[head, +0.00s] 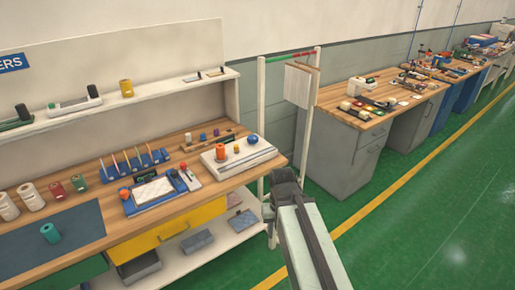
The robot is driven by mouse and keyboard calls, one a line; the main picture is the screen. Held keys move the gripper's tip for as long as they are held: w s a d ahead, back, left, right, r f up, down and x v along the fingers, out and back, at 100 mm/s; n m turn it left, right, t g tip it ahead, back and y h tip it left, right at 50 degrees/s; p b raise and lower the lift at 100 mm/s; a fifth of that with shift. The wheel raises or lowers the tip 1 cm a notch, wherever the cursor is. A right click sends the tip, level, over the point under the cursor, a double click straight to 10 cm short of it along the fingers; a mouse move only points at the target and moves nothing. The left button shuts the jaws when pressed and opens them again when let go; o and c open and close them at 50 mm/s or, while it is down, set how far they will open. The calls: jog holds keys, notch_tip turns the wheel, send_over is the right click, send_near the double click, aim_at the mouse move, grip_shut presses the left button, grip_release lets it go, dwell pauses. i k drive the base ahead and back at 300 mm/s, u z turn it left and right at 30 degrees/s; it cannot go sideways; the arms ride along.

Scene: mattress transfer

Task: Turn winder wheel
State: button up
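No part is clearly recognisable as a winder wheel at this size. A flat white unit (240,160) near the right end of the wooden workbench (160,222) carries an orange cylinder (221,153) and a round blue knob (253,139); I cannot tell whether it is the winder. My gripper (284,178) is the dark end of my arm, just right of the bench's right end and apart from the white unit in the picture. Its fingers are too small and dark to tell open from shut, and I see nothing held.
A blue tray device (160,190), a blue rack (133,165) and spools (31,196) stand on the bench. A shelf (150,91) runs above. A white frame (262,120) stands beyond the right end. Another bench (340,120) lies farther right. Green floor (440,220) is clear.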

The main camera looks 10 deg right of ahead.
aim_at(253, 139)
jog(key=u, duration=0.5)
jog(key=i, duration=1.8)
jog(key=z, duration=0.65)
jog(key=k, duration=0.6)
jog(key=z, duration=0.35)
jog(key=i, duration=0.6)
jog(key=u, duration=0.2)
